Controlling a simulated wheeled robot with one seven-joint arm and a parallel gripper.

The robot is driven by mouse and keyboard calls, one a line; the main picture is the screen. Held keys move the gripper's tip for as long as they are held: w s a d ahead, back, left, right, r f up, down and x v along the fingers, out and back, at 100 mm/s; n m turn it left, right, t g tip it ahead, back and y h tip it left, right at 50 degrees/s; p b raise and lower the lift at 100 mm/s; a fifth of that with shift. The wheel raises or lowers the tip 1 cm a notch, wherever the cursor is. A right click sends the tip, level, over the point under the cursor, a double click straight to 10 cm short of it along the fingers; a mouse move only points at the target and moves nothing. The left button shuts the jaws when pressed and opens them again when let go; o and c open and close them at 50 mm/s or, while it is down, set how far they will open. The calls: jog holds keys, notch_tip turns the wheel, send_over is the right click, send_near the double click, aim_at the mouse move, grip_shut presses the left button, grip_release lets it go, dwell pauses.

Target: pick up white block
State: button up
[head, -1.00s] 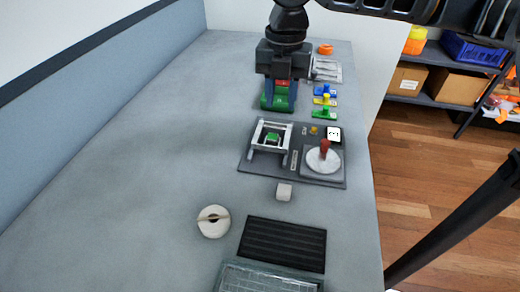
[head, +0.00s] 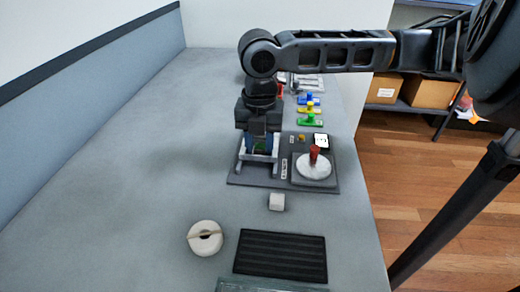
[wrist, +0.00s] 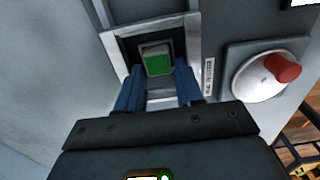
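The white block (head: 277,201) sits on the grey table just in front of the dark fixture board, as seen in the head view. It is out of the wrist view. My gripper (head: 259,148) is above the white frame on that board, behind and a little left of the white block. In the wrist view, its two blue fingers (wrist: 158,80) are apart with nothing held between them. A green block (wrist: 157,62) sits within the white frame (wrist: 118,42), just beyond the fingertips. Whether the fingers touch the frame cannot be told.
A red-handled white disc (head: 314,172) stands on the fixture board (head: 258,181) to the right. Coloured pieces (head: 310,110) stand farther back. The table's left side is clear.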

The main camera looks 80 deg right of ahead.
jog(key=shift+c, duration=0.2)
grip_shut()
dwell(0.3)
